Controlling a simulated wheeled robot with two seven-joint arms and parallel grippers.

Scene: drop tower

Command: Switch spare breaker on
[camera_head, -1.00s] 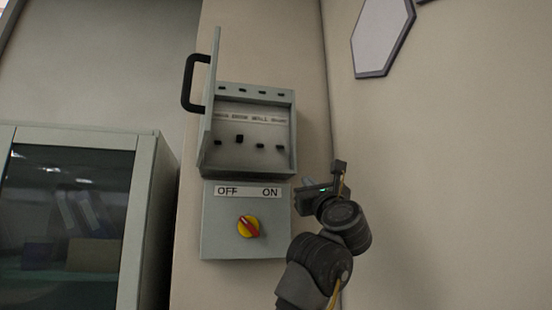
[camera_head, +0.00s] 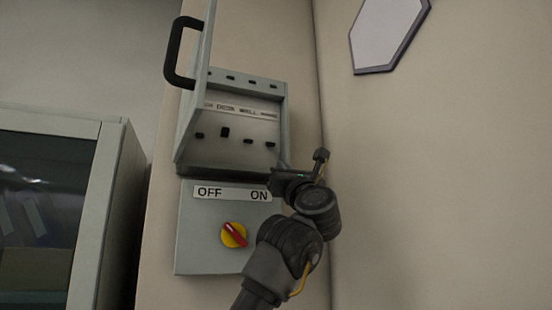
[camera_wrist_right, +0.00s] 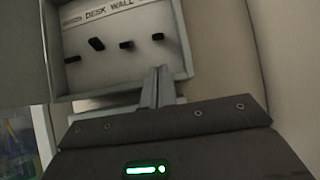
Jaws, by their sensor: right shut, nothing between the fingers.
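The grey breaker box (camera_head: 182,168) is on the wall with its lid (camera_head: 197,95) swung open to the left. Inside is a row of small black switches (camera_head: 224,132); the second from the left sits higher than the others. The label strip (camera_head: 240,109) above them reads DESK and WALL in the middle; its end words are too small to read. The switches also show in the wrist view (camera_wrist_right: 127,44). My right gripper (camera_head: 275,171) is shut and empty at the box's lower right corner, below the rightmost switch (camera_wrist_right: 158,37). My left gripper is out of view.
Below is a panel (camera_head: 200,255) marked OFF and ON with a red and yellow rotary knob (camera_head: 234,235). The lid's black handle (camera_head: 172,55) sticks out left. A glass-front cabinet (camera_head: 112,200) stands left; a side wall (camera_head: 430,180) is close on the right.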

